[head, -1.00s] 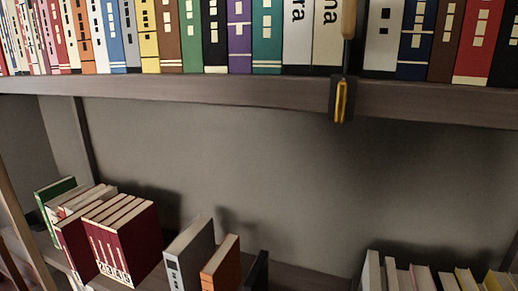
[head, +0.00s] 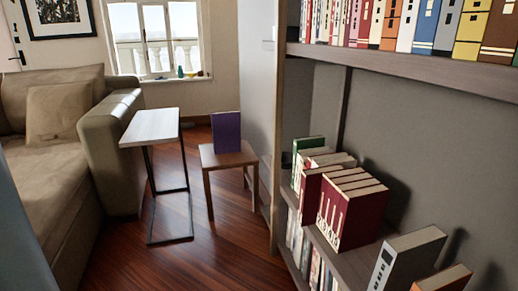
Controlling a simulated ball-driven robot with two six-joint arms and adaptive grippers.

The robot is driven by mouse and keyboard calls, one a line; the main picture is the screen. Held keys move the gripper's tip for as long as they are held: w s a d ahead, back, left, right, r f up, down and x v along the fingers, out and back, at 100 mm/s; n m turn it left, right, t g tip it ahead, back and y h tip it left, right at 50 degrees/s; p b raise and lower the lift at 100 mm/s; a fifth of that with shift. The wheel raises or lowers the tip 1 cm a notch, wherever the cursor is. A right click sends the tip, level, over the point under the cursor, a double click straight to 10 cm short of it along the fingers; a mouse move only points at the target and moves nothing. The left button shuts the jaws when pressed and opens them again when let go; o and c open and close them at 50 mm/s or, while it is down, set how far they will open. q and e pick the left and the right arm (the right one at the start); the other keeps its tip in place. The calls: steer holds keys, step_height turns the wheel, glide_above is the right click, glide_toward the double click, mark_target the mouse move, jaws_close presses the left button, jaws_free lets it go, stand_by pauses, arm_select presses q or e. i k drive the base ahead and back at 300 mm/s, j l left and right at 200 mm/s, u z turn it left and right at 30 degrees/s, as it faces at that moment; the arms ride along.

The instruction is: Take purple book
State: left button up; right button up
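A purple book (head: 226,132) stands upright on a small wooden stool (head: 228,157) in the middle of the head view, beyond the near end of the bookshelf. Its broad face is turned toward me. Neither of my grippers shows in the head view.
A bookshelf (head: 400,75) fills the right side, with dark red books (head: 350,212) on its middle shelf. A narrow white-topped side table (head: 152,128) stands left of the stool. A sofa (head: 45,170) lines the left. Bare wooden floor (head: 215,250) lies in front of the stool.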

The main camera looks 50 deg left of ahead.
mark_target(226, 126)
steer(key=u, duration=1.95)
steer(key=i+j+u, duration=0.1)
steer(key=i, duration=0.25)
steer(key=j, duration=0.1)
